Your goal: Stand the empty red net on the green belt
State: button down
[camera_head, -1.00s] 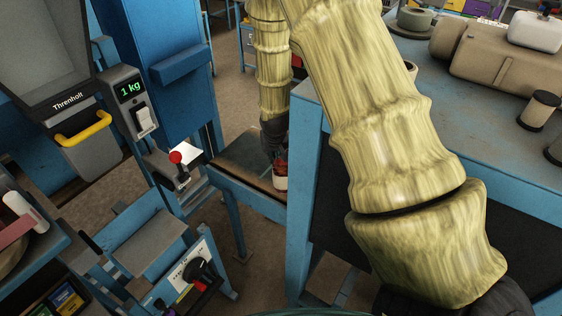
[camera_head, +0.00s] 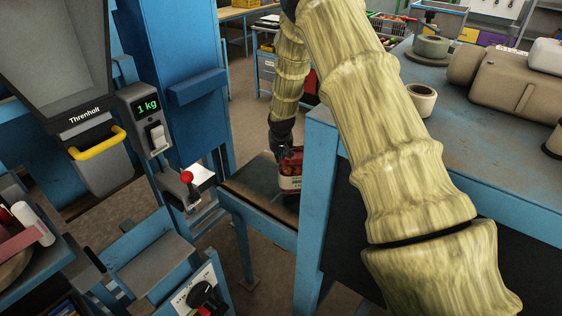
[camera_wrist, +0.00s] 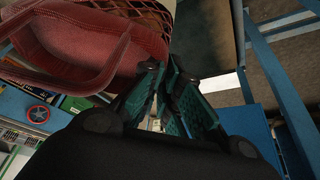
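The red net (camera_head: 290,168) with a pale label hangs or stands over the dark belt (camera_head: 262,186); I cannot tell whether its base touches. It looks roughly upright. My gripper (camera_head: 281,146) is at its top edge. In the wrist view, the red net (camera_wrist: 125,50) fills the upper left, with its handle loop toward the camera. My gripper (camera_wrist: 166,68) has its teal fingertips close together at the net's right corner. The grip itself is partly hidden, but the net moves with the gripper. The net's contents are not clear.
A scale display (camera_head: 147,106) reads 1 kg, beside a red-knobbed lever (camera_head: 187,177). A grey hopper bin with a yellow handle (camera_head: 98,142) stands left. The blue table (camera_head: 440,130) at right carries tan canisters (camera_head: 510,88) and a cream ring (camera_head: 421,99).

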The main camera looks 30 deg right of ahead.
jog(key=f+b, duration=0.1)
jog(key=f, duration=0.2)
jog(key=shift+w+f, duration=0.15)
jog(key=shift+w, duration=0.05)
jog(key=shift+b, duration=0.3)
jog(key=c, duration=2.1)
grip_release()
jog(key=shift+s+f, duration=0.1)
jog(key=shift+f, duration=0.1)
jog(key=o, duration=0.4)
jog(key=shift+o, duration=0.3)
jog(key=shift+r, duration=0.1)
jog(key=shift+r, duration=0.1)
jog(key=b+v, duration=0.4)
jog(key=v, duration=0.8)
